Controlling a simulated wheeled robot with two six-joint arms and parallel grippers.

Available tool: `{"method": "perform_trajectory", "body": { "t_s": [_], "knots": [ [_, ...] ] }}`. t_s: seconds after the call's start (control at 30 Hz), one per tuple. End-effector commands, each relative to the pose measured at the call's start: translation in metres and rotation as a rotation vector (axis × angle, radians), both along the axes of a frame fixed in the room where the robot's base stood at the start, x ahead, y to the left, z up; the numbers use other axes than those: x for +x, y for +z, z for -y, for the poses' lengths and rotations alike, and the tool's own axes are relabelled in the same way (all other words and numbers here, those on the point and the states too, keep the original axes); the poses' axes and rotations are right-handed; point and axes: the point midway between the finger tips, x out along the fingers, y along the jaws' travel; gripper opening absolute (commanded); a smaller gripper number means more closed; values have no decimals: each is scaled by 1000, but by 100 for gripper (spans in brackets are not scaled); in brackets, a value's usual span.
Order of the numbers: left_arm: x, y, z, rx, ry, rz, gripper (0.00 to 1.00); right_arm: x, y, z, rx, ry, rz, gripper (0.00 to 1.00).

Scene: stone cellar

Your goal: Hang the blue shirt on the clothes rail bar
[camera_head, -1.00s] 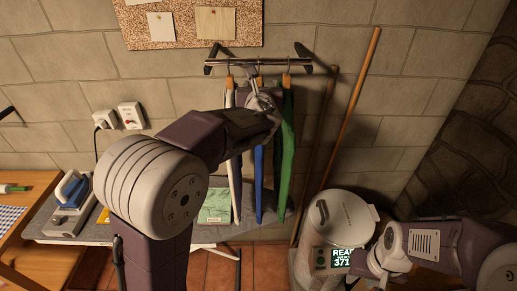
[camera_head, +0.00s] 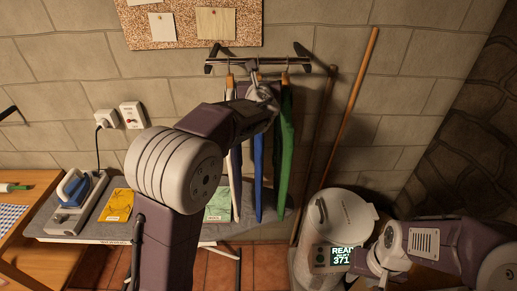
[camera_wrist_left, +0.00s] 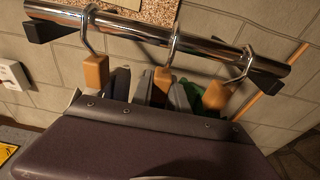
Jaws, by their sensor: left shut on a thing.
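The blue shirt (camera_head: 259,185) hangs between a white shirt (camera_head: 236,180) and a green shirt (camera_head: 285,150). My left gripper (camera_head: 262,90) is just below the bar at the middle hanger, shut on the blue shirt's hanger; my arm hides much of the grip. In the left wrist view the middle hanger's hook (camera_wrist_left: 174,47) appears to be over the bar, between two other hooks. My right gripper (camera_head: 366,264) is at lower right, its fingers unclear.
An ironing board (camera_head: 185,232) below carries an iron (camera_head: 72,188), a yellow packet (camera_head: 118,205) and a green packet (camera_head: 217,207). Two wooden poles (camera_head: 350,110) lean right of the rail.

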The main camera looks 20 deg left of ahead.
Motion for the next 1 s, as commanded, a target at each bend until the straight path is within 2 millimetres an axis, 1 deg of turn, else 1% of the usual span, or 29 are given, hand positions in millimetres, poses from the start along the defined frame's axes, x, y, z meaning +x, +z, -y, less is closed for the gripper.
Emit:
{"method": "perform_trajectory", "body": {
  "t_s": [0.47,1.0],
  "knots": [
    [0,3,0,0,0,3,0,0,1,0,0,0,0,36],
    [-6,27,2,1,0,3,0,0,20,0,0,0,0,36]
  ]
}}
